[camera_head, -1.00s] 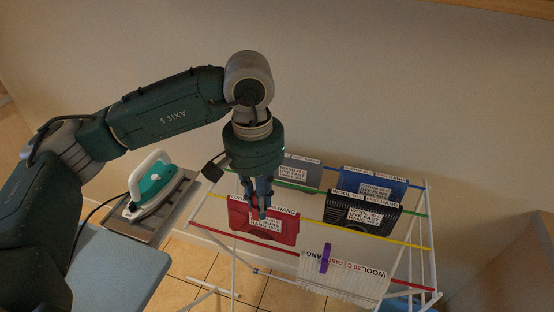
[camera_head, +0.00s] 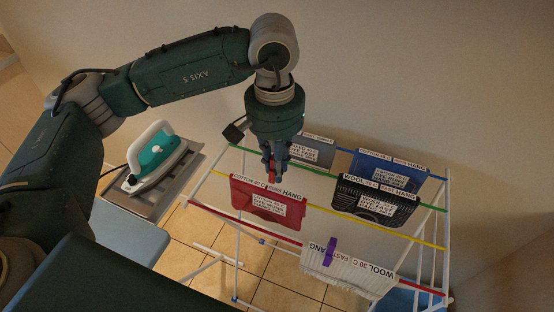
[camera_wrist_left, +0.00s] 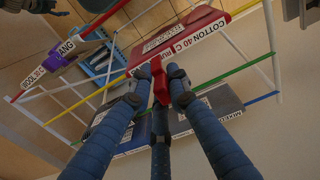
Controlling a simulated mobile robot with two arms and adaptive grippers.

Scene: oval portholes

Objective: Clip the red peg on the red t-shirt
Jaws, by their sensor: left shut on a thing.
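The red t-shirt (camera_head: 250,205) hangs folded over the yellow rod of the drying rack, with white labels on it. It also shows at the top of the left wrist view (camera_wrist_left: 205,22). My left gripper (camera_head: 275,172) is just above and behind the shirt's top edge in the head view. It is shut on the red peg (camera_wrist_left: 160,82), which points out past the fingertips; a bit of the peg (camera_head: 270,170) shows in the head view. In the wrist view the peg's tip lies close to the shirt's label edge; I cannot tell if they touch. My right gripper is out of view.
A white shirt (camera_head: 345,274) with a purple peg (camera_head: 330,250) hangs on the red rod. Black (camera_head: 375,205), blue (camera_head: 390,170) and grey (camera_head: 315,150) shirts hang nearby. An iron (camera_head: 155,157) stands on the board at left.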

